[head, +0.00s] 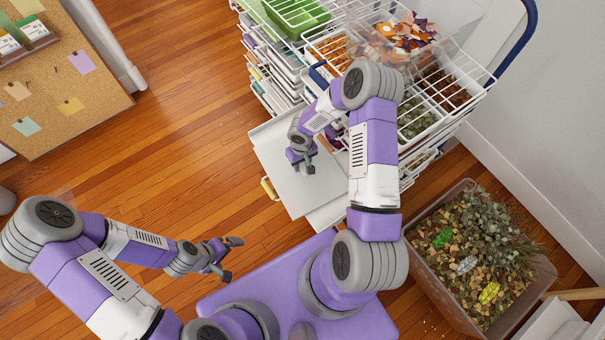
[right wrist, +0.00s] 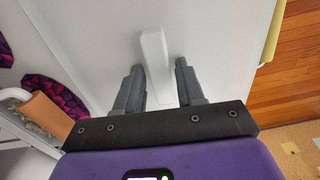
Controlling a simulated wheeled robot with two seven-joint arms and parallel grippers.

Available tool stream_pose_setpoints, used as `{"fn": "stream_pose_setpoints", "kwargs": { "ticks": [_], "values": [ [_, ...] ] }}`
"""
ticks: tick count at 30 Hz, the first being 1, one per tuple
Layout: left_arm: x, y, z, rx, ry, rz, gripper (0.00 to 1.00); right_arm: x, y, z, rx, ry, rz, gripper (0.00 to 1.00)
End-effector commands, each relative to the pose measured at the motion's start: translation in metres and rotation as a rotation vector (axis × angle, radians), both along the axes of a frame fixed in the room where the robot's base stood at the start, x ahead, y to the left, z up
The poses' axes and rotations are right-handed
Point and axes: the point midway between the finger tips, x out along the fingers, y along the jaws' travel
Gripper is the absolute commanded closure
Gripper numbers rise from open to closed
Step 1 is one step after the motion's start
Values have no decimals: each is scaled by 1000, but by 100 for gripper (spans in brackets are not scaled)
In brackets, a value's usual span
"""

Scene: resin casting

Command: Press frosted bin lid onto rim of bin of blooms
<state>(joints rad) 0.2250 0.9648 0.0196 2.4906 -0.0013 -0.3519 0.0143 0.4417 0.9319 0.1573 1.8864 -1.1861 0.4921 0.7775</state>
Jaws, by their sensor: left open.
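A flat pale panel (head: 283,178), which looks like the frosted lid, lies beside the wire cart; it fills much of the right wrist view (right wrist: 220,50). A white bar handle (right wrist: 154,55) stands on it. My right gripper (head: 301,165) is over the panel. In the right wrist view its fingers (right wrist: 158,78) are apart, one on each side of the handle, with narrow gaps showing. A clear bin of orange, white and purple petals (head: 405,35), likely the bin of blooms, stands on the cart top, partly behind my right arm. My left gripper (head: 228,258) is open and empty over the floor.
The wire cart (head: 460,75) holds several baskets and a green tray (head: 297,15). A large bin of leaves and chips (head: 424,262) stands on the floor at right. A cork board (head: 60,80) is at upper left. The wood floor between is clear.

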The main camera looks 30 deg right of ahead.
Motion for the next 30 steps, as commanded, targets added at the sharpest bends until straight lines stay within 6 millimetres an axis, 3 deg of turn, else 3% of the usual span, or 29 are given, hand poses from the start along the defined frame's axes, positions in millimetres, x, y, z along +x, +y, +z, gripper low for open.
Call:
{"fn": "stream_pose_setpoints", "kwargs": {
  "ticks": [6,14,20,30],
  "values": [
    [0,0,1,0,0,0,0,0,0,1,0,0,0,62],
    [0,0,1,0,0,0,0,0,0,1,0,0,0,100],
    [0,0,4,0,0,0,0,0,0,5,0,0,0,100],
    [0,0,22,0,0,0,0,0,0,32,0,0,1,100]
  ]
}}
